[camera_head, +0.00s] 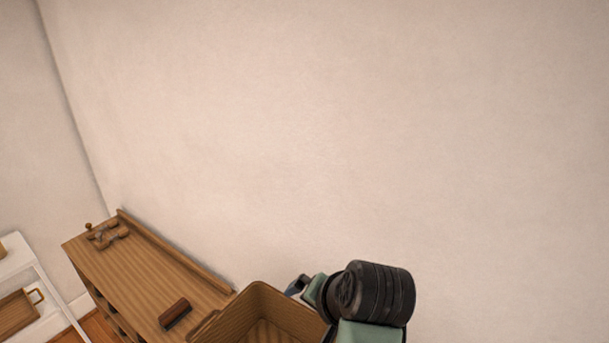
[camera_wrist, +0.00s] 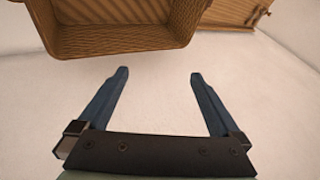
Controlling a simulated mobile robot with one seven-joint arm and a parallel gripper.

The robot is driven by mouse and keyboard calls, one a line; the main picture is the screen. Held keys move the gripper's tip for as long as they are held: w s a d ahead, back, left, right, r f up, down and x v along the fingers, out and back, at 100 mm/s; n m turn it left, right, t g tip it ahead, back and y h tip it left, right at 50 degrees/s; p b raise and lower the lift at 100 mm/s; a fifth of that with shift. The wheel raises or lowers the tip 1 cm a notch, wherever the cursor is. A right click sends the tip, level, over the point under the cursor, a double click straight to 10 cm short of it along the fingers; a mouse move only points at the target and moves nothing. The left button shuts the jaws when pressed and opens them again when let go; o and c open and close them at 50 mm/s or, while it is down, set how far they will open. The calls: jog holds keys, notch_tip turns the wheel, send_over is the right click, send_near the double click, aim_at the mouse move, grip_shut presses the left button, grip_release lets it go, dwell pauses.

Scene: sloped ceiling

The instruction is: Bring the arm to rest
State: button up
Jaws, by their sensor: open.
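My gripper (camera_wrist: 158,75) is open in the wrist view, its two blue-grey fingers apart with nothing between them. In the head view my gripper (camera_head: 298,286) shows only in part at the lower middle, mostly hidden behind my black and green wrist. It is beside the right part of a wooden-looking basket (camera_head: 250,300). The basket (camera_wrist: 120,45) also shows in the wrist view, past the fingertips, and does not visibly touch them.
A wooden cabinet (camera_head: 150,268) runs along the wall, with a dark brown block (camera_head: 175,313) and small wooden objects (camera_head: 107,235) on top. A white shelf (camera_head: 22,255) stands at far left. The pale wall (camera_head: 350,130) fills the background.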

jog(key=w+r+n+t+h+b, duration=0.25)
jog(key=r+t+b, duration=0.6)
jog(key=r, duration=0.65)
jog(key=s+a+r+n+t+b, duration=0.1)
jog(key=s+r+n+t+b, duration=0.2)
jog(key=s+r+t, duration=0.9)
jog(key=s+r+b, duration=0.1)
jog(key=s+r, duration=0.2)
jog(key=r, duration=0.2)
jog(key=shift+s, duration=0.2)
jog(key=shift+t+h, duration=0.25)
